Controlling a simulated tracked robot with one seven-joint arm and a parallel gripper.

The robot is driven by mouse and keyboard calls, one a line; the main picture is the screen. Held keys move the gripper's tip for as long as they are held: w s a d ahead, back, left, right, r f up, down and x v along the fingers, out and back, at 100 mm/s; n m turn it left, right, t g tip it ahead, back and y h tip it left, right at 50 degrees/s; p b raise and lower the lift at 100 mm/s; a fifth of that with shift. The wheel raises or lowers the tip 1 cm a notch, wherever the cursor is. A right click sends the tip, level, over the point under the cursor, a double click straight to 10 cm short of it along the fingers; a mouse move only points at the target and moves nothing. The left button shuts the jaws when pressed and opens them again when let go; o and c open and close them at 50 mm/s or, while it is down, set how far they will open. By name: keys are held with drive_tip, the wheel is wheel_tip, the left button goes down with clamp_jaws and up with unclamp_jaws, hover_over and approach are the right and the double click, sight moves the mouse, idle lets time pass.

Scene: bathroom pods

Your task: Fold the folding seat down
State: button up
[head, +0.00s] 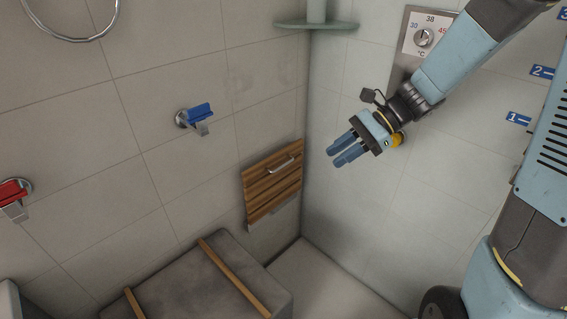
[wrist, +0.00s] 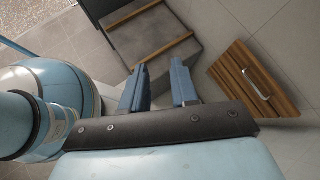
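The folding seat (head: 270,188) is a brown wooden slatted panel, upright and flat against the tiled wall near the corner. A metal bar handle (head: 281,166) sits near its top edge. In the wrist view the seat (wrist: 232,72) is at the right, with its handle (wrist: 256,85) facing out. My gripper (head: 337,152) is up and to the right of the seat in the head view, apart from it. In the wrist view its two blue fingers (wrist: 160,84) stand apart with nothing between them.
A grey block with wooden strips (head: 190,280) stands on the floor left of the seat. A blue-handled tap (head: 195,118) and a red-handled tap (head: 14,195) are on the left wall. Floor below the seat looks clear.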

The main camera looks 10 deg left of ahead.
drive_tip(key=w+a+f+m+y, duration=0.5)
drive_tip(key=w+f+m, duration=0.1)
drive_tip(key=w+m, duration=0.1)
drive_tip(key=m+t+y, duration=0.1)
drive_tip(key=m+t, duration=1.4)
drive_tip(key=m, duration=0.9)
approach(283, 165)
drive_tip(key=x, duration=1)
drive_tip(key=shift+w+f, duration=0.25)
drive_tip(key=shift+c, duration=0.3)
clamp_jaws()
